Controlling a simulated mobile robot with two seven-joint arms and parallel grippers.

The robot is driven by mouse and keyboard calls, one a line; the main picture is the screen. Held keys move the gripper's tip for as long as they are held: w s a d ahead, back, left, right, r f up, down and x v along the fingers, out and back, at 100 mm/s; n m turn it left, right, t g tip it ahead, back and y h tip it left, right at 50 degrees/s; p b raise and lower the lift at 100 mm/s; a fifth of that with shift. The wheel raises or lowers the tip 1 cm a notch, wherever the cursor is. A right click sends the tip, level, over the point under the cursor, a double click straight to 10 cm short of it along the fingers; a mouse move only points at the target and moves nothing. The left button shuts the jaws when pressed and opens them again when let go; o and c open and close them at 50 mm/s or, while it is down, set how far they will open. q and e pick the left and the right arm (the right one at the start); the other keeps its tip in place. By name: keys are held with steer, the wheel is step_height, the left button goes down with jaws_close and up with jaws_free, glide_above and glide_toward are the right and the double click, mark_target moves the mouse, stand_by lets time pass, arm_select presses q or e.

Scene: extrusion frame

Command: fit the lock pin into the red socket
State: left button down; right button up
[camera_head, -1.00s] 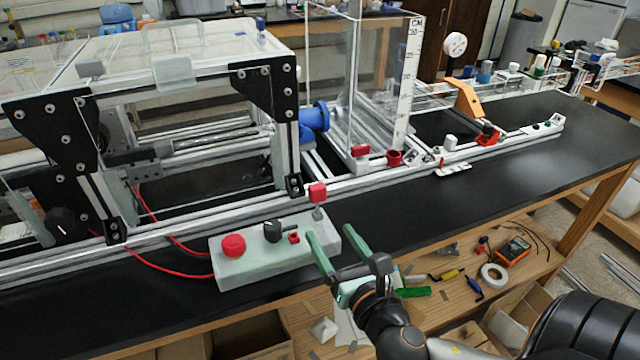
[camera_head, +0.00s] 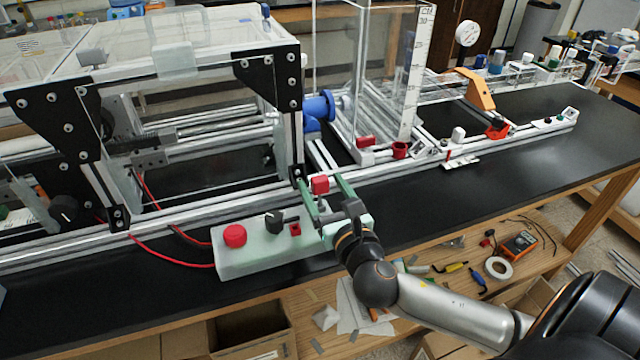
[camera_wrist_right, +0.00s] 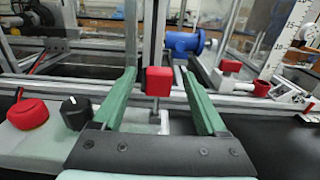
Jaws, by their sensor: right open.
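A pin with a square red head (camera_head: 320,184), which looks like the lock pin, stands upright at the rear of the pale control box. My right gripper (camera_head: 319,180) is open, its green fingers one on each side of the red head. In the right wrist view the red head (camera_wrist_right: 158,81) shows between the fingers with visible gaps, above a metal shank (camera_wrist_right: 160,120). A small square red socket with a dark opening (camera_head: 295,229) sits on the box, left of the gripper. My left gripper is not in view.
The pale control box (camera_head: 250,262) also carries a red button (camera_head: 234,236) and a black knob (camera_head: 274,221). The aluminium rail and frame post stand just behind. A round red cup (camera_head: 400,149) sits farther right.

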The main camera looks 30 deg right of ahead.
steer(key=x, duration=0.4)
steer(key=shift+w, duration=0.35)
steer(key=shift+r, duration=0.1)
jaws_close()
